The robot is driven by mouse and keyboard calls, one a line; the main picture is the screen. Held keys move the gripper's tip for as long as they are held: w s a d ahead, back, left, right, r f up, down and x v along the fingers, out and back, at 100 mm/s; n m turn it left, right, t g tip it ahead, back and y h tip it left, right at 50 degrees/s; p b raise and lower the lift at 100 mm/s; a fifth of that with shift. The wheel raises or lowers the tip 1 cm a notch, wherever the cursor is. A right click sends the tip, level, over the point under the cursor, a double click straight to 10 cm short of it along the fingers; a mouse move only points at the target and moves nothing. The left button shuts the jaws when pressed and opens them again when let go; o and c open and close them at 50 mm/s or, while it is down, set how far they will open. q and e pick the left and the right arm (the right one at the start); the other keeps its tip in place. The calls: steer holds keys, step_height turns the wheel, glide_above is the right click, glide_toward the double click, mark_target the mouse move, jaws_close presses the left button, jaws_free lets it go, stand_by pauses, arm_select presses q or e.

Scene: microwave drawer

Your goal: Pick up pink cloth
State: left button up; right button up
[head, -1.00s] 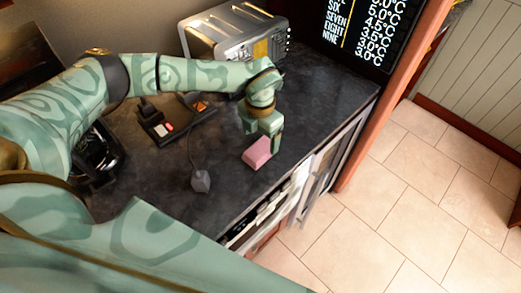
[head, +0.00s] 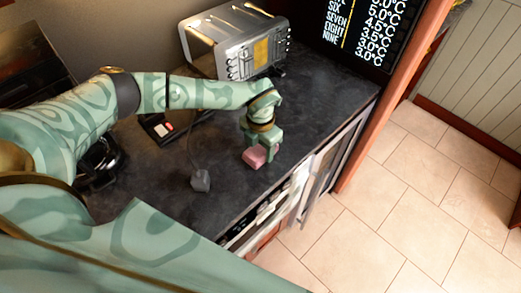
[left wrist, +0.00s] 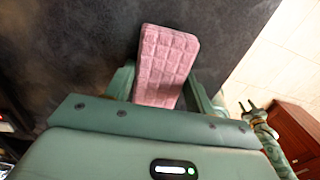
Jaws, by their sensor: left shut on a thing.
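The pink cloth (head: 255,157) is a small folded block with a quilted surface. It is at the dark counter's front part in the head view, and it also shows in the left wrist view (left wrist: 167,62). My left gripper (head: 262,151) points down over it and is shut on it, with a finger on either side (left wrist: 160,88). The cloth's near end is hidden behind the gripper body in the left wrist view. Whether the cloth touches the counter is hard to tell.
A silver toaster oven (head: 235,42) stands at the back of the dark counter (head: 318,105). A grey plug-like object (head: 201,180) on a cord lies left of the cloth. An open drawer or rack front (head: 265,212) lies below the counter's edge. Tiled floor is to the right.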

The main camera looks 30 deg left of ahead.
arm_select(q)
steer(key=shift+r, duration=0.3)
step_height(320, 180, up, 2)
steer(key=shift+w+r, duration=0.1)
steer(key=s+d+r, duration=0.1)
steer(key=d+r, duration=0.9)
steer(key=d, duration=0.4)
steer(key=shift+o, duration=0.5)
steer(key=shift+r, duration=0.1)
